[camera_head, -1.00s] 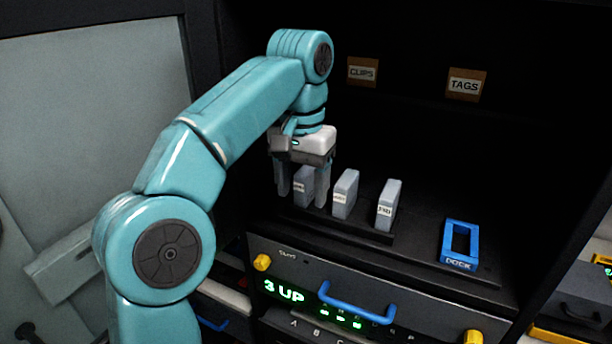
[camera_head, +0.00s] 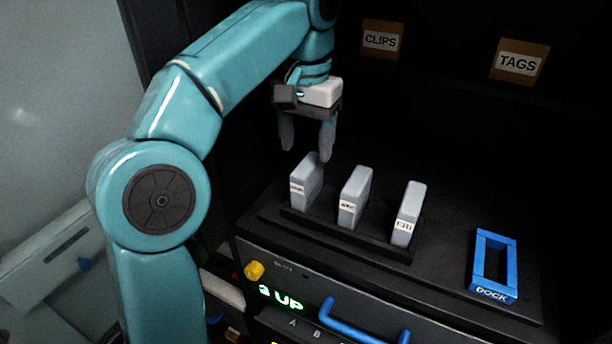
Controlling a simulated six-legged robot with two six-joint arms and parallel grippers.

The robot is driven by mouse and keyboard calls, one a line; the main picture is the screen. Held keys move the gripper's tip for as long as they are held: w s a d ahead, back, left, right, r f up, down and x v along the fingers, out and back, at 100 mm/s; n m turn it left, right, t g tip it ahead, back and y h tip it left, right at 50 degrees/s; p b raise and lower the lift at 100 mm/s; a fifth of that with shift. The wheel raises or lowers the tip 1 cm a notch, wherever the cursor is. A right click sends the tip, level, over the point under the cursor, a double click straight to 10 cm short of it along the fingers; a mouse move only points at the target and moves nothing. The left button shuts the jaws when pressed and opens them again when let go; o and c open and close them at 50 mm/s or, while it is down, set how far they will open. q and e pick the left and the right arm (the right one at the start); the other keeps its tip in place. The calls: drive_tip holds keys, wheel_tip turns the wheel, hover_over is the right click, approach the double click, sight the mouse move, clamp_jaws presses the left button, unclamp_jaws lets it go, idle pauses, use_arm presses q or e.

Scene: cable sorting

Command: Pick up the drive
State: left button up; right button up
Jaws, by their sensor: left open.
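Three grey drives with white labels stand upright in a row in a black rack (camera_head: 330,237) on the shelf. They are the left drive (camera_head: 306,185), the middle drive (camera_head: 354,198) and the right drive (camera_head: 408,213). The small label text is too blurred to read surely. My left gripper (camera_head: 308,150) is open and empty, fingers pointing down, just above and behind the left drive. Its right fingertip comes close to that drive's top; I cannot tell if they touch. My right gripper is out of view.
A blue frame marked DOCK (camera_head: 494,266) lies on the shelf to the right. A blue handle (camera_head: 362,320) and a yellow knob (camera_head: 254,271) stick out from the panel below. Tags reading CLIPS (camera_head: 381,40) and TAGS (camera_head: 519,62) hang behind.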

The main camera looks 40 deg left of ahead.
sight(309, 164)
use_arm(q)
wheel_tip(309, 164, down, 7)
drive_tip(key=shift+s+d+f+b, duration=0.1)
drive_tip(key=shift+d+b, duration=0.05)
drive_tip(key=shift+b, duration=0.35)
drive_tip(key=shift+s, duration=0.15)
drive_tip(key=shift+w+d, duration=0.1)
drive_tip(key=shift+w, duration=0.2)
drive_tip(key=shift+c, duration=0.6)
drive_tip(key=shift+w, duration=0.15)
drive_tip(key=c, duration=1)
drive_tip(key=shift+s+a, duration=0.2)
clamp_jaws()
drive_tip(key=shift+w+d, duration=0.1)
drive_tip(key=shift+d, duration=0.05)
drive_tip(key=shift+r+p, duration=1.15)
drive_tip(key=shift+p, duration=0.1)
drive_tip(key=shift+r+p, duration=0.7)
drive_tip(key=shift+p, duration=0.1)
drive_tip(key=shift+f, duration=0.1)
